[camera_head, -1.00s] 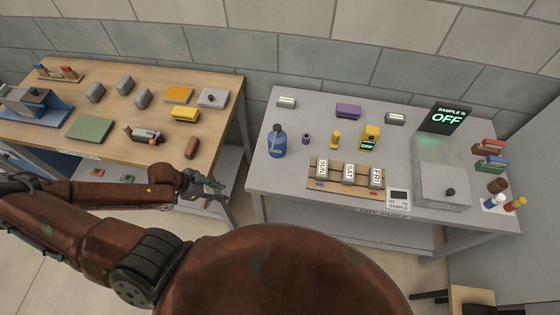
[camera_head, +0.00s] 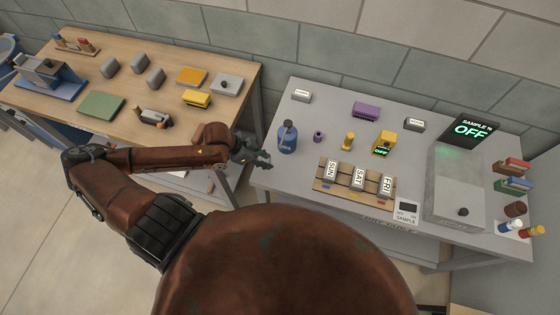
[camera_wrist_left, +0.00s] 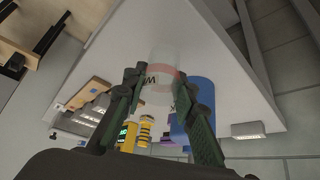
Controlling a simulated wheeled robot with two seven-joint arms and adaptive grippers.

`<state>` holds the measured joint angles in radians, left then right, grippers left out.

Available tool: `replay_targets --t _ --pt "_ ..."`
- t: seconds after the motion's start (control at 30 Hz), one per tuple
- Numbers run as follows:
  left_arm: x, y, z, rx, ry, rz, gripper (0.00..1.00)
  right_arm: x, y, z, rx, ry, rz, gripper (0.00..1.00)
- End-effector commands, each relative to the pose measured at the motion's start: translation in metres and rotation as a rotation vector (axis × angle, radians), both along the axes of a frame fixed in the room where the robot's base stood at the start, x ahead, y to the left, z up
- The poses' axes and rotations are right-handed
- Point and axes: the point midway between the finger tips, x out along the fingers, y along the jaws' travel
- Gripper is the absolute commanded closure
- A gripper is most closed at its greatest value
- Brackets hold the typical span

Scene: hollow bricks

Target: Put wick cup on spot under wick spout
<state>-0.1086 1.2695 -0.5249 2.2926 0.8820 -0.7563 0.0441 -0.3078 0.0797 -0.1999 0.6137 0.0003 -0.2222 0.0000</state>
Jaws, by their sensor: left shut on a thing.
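My left gripper (camera_head: 250,155) is at the left edge of the grey table. In the left wrist view, its two green fingers (camera_wrist_left: 158,80) are shut on a pale translucent cup (camera_wrist_left: 160,94) with a reddish band and a dark letter like W. The cup is too small to make out in the head view. A blue bottle (camera_head: 287,140) with a dark top stands just right of the gripper; it also shows behind the cup in the left wrist view (camera_wrist_left: 197,105). I cannot tell which thing is the wick spout or where the spot is. My right gripper is not in view.
The grey table (camera_head: 300,175) also holds a small purple piece (camera_head: 318,137), a yellow post (camera_head: 348,142), a yellow device (camera_head: 384,143), a rack of day blocks (camera_head: 357,180) and a grey box (camera_head: 458,190). The wooden table (camera_head: 140,90) stands at left.

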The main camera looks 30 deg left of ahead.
Motion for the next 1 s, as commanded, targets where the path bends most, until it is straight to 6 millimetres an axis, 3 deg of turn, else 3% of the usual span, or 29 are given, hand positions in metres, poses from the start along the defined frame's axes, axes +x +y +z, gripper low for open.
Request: replay_targets --t 0.1,0.3,0.47,0.7,1.0 --pt "0.021 -0.023 0.002 -0.006 -0.004 -0.001 0.91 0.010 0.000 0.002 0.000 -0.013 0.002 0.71" --pt "0.038 -0.040 0.001 -0.001 -0.002 0.001 0.91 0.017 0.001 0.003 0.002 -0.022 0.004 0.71" --pt "0.040 -0.042 -0.007 0.000 0.002 0.004 0.91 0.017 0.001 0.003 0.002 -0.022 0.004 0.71" --pt "0.039 -0.041 -0.035 0.000 0.001 0.004 0.91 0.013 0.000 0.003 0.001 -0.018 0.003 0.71" --pt "0.039 -0.041 -0.037 0.001 0.000 0.003 0.91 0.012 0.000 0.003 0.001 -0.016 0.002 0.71"
